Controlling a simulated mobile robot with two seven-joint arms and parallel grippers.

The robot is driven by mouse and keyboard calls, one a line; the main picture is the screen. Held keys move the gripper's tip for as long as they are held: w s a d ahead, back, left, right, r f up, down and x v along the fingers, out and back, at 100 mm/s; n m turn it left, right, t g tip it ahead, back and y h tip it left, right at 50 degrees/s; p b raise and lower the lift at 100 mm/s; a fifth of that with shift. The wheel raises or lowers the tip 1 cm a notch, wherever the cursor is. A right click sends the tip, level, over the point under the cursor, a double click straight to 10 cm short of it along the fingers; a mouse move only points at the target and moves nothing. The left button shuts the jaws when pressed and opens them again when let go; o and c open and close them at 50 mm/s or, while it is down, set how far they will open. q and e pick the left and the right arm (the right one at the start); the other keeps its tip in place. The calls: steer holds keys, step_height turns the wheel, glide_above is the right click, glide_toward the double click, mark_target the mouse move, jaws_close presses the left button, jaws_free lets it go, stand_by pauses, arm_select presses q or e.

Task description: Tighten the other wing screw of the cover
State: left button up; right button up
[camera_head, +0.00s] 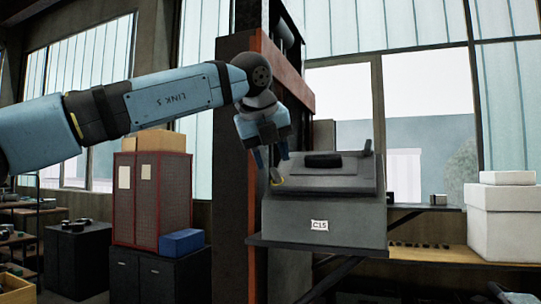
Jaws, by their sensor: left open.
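A dark grey box labelled C15 (335,222) stands on a shelf. It has a sloped grey cover (340,184) with a black handle (323,160) on it. One wing screw (277,178), with a yellow mark beneath it, is at the cover's left edge. A dark upright piece that looks like the other wing screw (368,147) is at the right edge. My left gripper (271,160) points down, just above the left wing screw. It is open and its fingers look empty; I cannot tell whether they touch the screw. My right gripper is out of view.
The shelf (270,243) under the box juts from a dark and orange column (237,180). White boxes (505,220) stand on a bench at the right. A red cabinet (152,200) and a blue box (181,242) are at the left. Windows lie behind.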

mark_target(275, 172)
arm_select(q)
steer(key=shift+w+f, duration=0.2)
steer(key=shift+f, duration=0.1)
steer(key=shift+b+x, duration=0.6)
steer(key=shift+x, duration=1)
jaws_close()
steer(key=shift+r+m+p, duration=0.15)
steer(key=shift+m+p, duration=0.5)
steer(key=shift+m, duration=1.45)
steer(key=shift+p, duration=0.35)
